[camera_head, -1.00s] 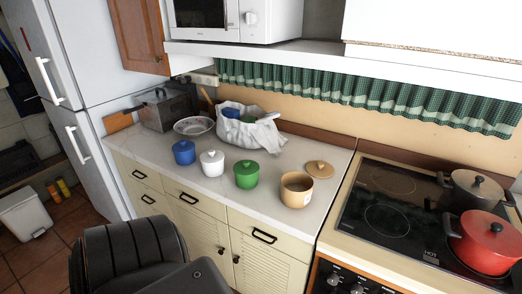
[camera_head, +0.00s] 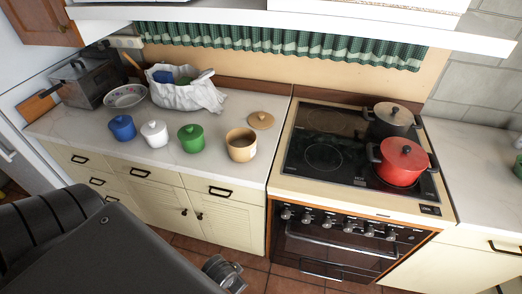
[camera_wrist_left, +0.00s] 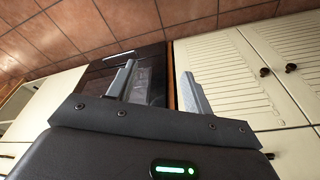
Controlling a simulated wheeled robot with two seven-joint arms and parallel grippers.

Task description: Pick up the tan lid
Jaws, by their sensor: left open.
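The tan lid (camera_head: 261,120) lies flat on the white counter, just behind the open tan pot (camera_head: 241,146) and close to the counter's right end by the stove. In the wrist view my left gripper (camera_wrist_left: 160,82) is open and empty, with its two fingers apart in front of the cabinet doors and oven front. In the head view my left arm fills the lower left, in front of the counter, and the gripper's fingertips are not clear there. The lid is not in the wrist view. My right gripper is not in view.
Blue (camera_head: 122,127), white (camera_head: 155,134) and green (camera_head: 191,138) lidded pots stand left of the tan pot. A white bag (camera_head: 188,95) is behind them. Right of the lid, the stove (camera_head: 318,145) carries a red pot (camera_head: 403,163) and a dark pot (camera_head: 393,119).

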